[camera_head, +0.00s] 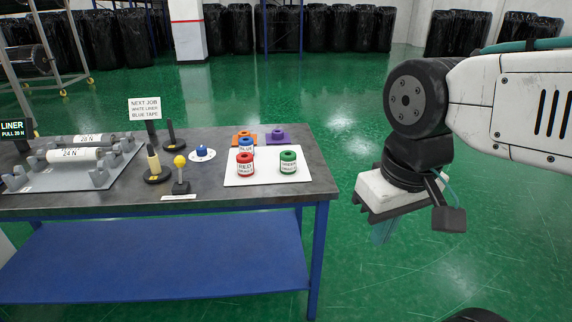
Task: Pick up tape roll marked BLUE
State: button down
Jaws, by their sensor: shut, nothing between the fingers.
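The tape roll marked BLUE (246,148) stands on the white board (262,181) on the table, partly hidden behind the red roll (245,168). A roll marked GREEN (288,166) stands to their right on the same board. My gripper (384,234) hangs to the right of the table, over the green floor and well apart from the rolls. Its fingers point down, look shut and hold nothing.
The grey table (222,197) holds a sign (144,109) reading NEXT JOB WHITE LINER BLUE TAPE. A yellow-knobbed stand (180,175), black posts, a white disc with a blue piece (201,154), orange and purple (278,136) plates, and liner rolls (75,154) also stand there.

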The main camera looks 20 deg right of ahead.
aim_at(245, 144)
jog(key=z, duration=0.4)
jog(key=i, duration=1.35)
jog(key=u, duration=0.65)
